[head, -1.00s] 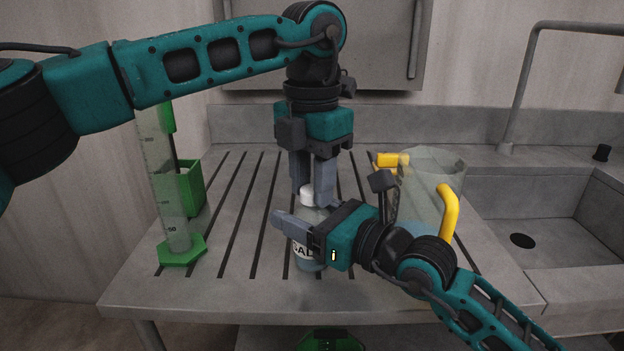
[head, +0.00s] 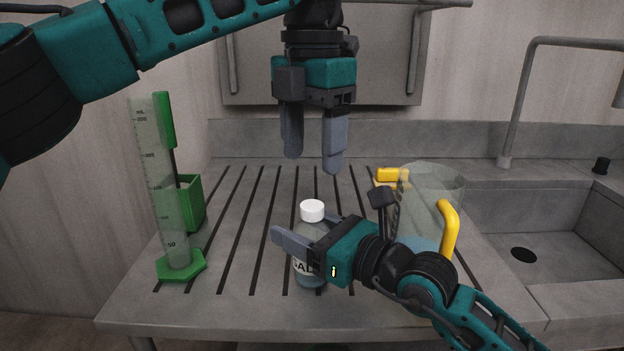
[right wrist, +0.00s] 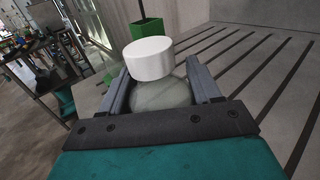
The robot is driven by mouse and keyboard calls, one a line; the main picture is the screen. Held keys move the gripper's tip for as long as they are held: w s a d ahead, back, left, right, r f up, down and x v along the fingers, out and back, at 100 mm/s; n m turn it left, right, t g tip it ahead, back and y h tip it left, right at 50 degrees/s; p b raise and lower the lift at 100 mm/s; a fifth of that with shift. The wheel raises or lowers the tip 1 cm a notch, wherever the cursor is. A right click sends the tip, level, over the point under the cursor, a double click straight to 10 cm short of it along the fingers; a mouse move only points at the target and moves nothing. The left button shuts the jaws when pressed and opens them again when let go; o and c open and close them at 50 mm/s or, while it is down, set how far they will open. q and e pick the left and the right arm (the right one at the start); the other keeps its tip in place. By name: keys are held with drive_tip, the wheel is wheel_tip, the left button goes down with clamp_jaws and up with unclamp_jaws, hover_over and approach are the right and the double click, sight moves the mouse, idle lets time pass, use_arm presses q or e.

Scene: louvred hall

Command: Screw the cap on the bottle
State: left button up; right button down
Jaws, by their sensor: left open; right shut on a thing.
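The bottle (head: 311,274) stands upright on the slotted draining board, clear with a partly hidden label. The white cap (head: 312,210) sits on top of its neck. In the right wrist view the cap (right wrist: 149,58) covers the mouth above the bottle's shoulder (right wrist: 160,94); I cannot tell how tight it is. My right gripper (head: 302,236) is shut on the bottle's body, one finger on each side. My left gripper (head: 312,160) is open and empty, pointing down above the cap and apart from it.
A measuring cylinder (head: 165,190) on a green foot and a green holder (head: 190,203) stand at left. A clear jug (head: 432,195) with a yellow handle stands right, behind my right arm. The sink (head: 540,220) lies at far right.

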use_arm(q)
drive_tip(key=shift+r, duration=2.15)
use_arm(e)
drive_tip(key=shift+c, duration=0.8)
unclamp_jaws()
drive_tip(key=v, duration=1.1)
drive_tip(key=shift+s+d+f, duration=0.1)
drive_tip(key=shift+s+d, duration=0.15)
drive_tip(key=shift+d, duration=0.1)
use_arm(q)
drive_tip(key=shift+f, duration=0.25)
use_arm(e)
drive_tip(key=shift+s+d, duration=0.35)
drive_tip(key=shift+d, duration=0.1)
use_arm(q)
drive_tip(key=shift+s, duration=0.1)
use_arm(e)
drive_tip(key=shift+s, duration=0.1)
